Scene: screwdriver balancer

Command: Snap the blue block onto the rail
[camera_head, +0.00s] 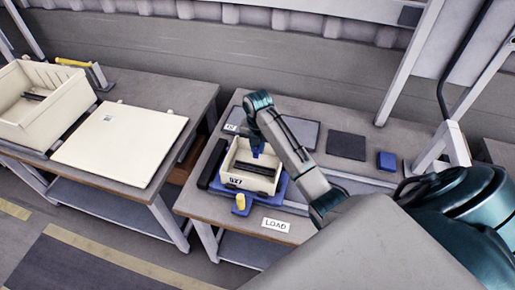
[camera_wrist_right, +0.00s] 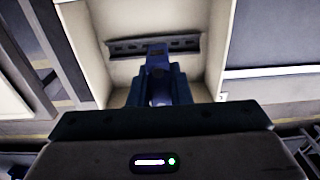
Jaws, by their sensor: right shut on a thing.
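My right gripper (camera_head: 257,143) reaches down over the cream bin (camera_head: 231,157) on the right table. In the right wrist view its fingers are shut on a blue block (camera_wrist_right: 157,62). The dark slotted rail (camera_wrist_right: 125,48) lies across the inside of the bin; it also shows in the head view (camera_head: 262,170). The block's far end overlaps the rail in the wrist view; whether it touches cannot be told. The block's lower part is hidden between the fingers. My left gripper is not in view.
The bin stands on a blue base with a yellow knob (camera_head: 241,201) in front. Another cream bin (camera_head: 72,108) and a pale panel (camera_head: 122,142) are on the left table.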

